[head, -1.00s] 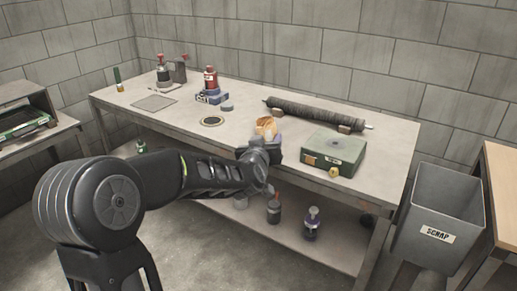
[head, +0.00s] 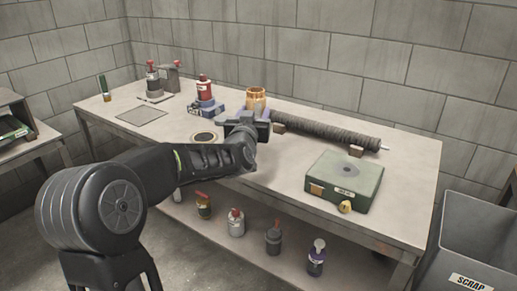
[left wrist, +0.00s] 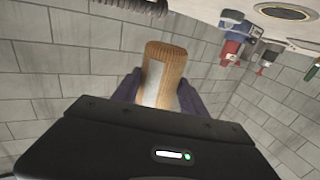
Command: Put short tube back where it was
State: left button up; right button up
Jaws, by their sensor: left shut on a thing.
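My right gripper is not in view.
The long dark roll (head: 330,132) lies on small blocks along the back of the table (head: 280,165). A scrap bin (head: 480,235) stands right.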

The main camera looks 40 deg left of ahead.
pick_arm(q)
jog(key=shift+s+d+r, duration=0.1)
jog(key=shift+s+r, duration=0.05)
notch_tip(320, 180, down, 4)
jog(key=shift+f+b, duration=0.2)
jog(key=shift+b, duration=0.4)
jog(key=shift+f, duration=0.35)
jog(key=shift+f, duration=0.1)
jog(key=shift+f+b, duration=0.6)
jog(key=shift+f, duration=1.8)
